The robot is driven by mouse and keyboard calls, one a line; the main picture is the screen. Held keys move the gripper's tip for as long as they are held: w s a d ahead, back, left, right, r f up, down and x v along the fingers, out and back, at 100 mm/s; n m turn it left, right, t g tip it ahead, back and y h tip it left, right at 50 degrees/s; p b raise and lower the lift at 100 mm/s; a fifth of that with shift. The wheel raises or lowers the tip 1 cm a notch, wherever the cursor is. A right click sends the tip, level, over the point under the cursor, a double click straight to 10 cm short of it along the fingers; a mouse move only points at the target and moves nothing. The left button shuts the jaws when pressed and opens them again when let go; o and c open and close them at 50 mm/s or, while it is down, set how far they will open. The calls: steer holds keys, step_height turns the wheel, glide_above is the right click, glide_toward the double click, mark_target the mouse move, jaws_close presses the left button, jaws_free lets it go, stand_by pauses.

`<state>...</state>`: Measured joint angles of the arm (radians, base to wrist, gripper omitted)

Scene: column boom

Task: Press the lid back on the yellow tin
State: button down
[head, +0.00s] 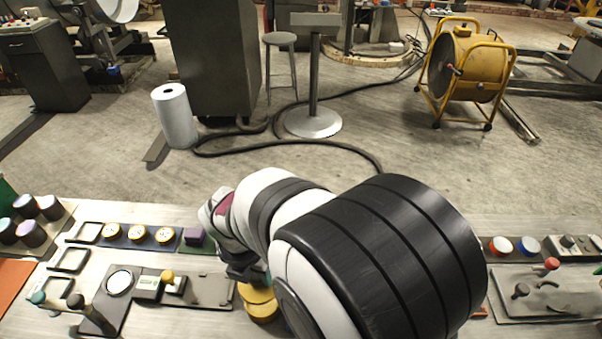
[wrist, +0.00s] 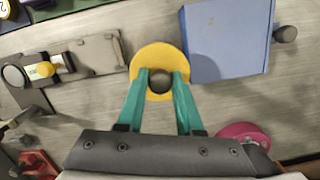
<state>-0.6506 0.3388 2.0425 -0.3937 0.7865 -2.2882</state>
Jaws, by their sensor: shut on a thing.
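The round yellow lid (wrist: 142,62) with its dark knob (wrist: 160,83) shows in the wrist view. My gripper (wrist: 161,79) has its teal fingers closed on the two sides of the knob. In the head view the lid (head: 256,293) shows just below my wrist, partly hidden by my arm. The yellow tin (head: 264,313) shows directly under it, also partly covered. In the wrist view the lid hides the tin. I cannot tell whether lid and tin touch.
A blue box (wrist: 228,42) stands close to the lid's right in the wrist view. A magenta round thing (wrist: 243,133) lies lower right. A grey fixture plate (wrist: 90,57) is at the left. Bare bench lies between them.

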mark_target(260, 291)
steer(key=shift+f, duration=3.2)
steer(key=shift+f, duration=0.15)
jaws_free()
steer(key=shift+r, duration=3.55)
jaws_close()
steer(key=shift+f, duration=0.1)
